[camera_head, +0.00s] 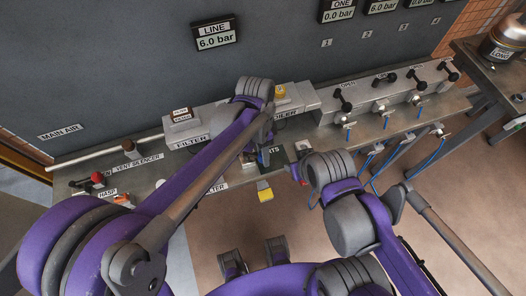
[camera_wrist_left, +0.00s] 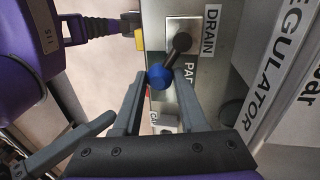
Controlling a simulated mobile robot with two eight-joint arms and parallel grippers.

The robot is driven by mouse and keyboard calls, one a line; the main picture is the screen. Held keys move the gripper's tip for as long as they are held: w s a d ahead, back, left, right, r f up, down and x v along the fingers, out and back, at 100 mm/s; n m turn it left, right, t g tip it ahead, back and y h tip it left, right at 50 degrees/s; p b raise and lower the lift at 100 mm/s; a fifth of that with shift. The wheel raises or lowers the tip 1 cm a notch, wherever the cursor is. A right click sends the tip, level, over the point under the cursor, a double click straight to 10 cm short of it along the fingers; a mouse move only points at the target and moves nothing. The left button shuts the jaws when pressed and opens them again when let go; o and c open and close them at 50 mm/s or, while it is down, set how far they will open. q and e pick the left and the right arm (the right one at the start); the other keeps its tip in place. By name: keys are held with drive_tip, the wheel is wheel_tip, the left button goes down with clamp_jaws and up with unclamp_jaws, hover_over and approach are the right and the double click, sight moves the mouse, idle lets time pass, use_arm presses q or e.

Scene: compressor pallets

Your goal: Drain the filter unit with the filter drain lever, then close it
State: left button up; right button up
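In the left wrist view, the drain lever (camera_wrist_left: 178,45) is a dark arm with a blue ball knob (camera_wrist_left: 159,77), on a pale plate beside a DRAIN label. My left gripper (camera_wrist_left: 158,80) is open, with its grey fingers on either side of the knob; I cannot tell whether they touch it. In the head view, the filter unit (camera_head: 192,142) is a grey block at the wall bench, partly hidden by my left arm. My left gripper (camera_head: 262,152) is at the bench's front edge.
The LINE display (camera_head: 216,35) reads 6.0 bar. A red knob (camera_head: 97,178) stands by the vent silencer at left. Several black-handled valves (camera_head: 382,104) line the bench at right. A yellow tag (camera_head: 265,191) hangs at the front. A regulator label (camera_wrist_left: 275,90) shows in the wrist view.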

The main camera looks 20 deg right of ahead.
use_arm(q)
clamp_jaws()
drive_tip(key=shift+w, duration=0.1)
drive_tip(key=n, duration=0.1)
drive_tip(key=w+n, duration=0.1)
drive_tip(key=shift+d+n+h+b, duration=0.15)
drive_tip(key=shift+n+h+b, duration=0.15)
drive_tip(key=shift+n+b, duration=0.1)
drive_tip(key=shift+w+d+n, duration=0.1)
drive_tip(key=shift+w+n, duration=0.2)
drive_tip(key=shift+n, duration=0.45)
drive_tip(key=shift+w+n, duration=0.3)
drive_tip(key=shift+n, duration=0.45)
drive_tip(key=o, duration=0.5)
unclamp_jaws()
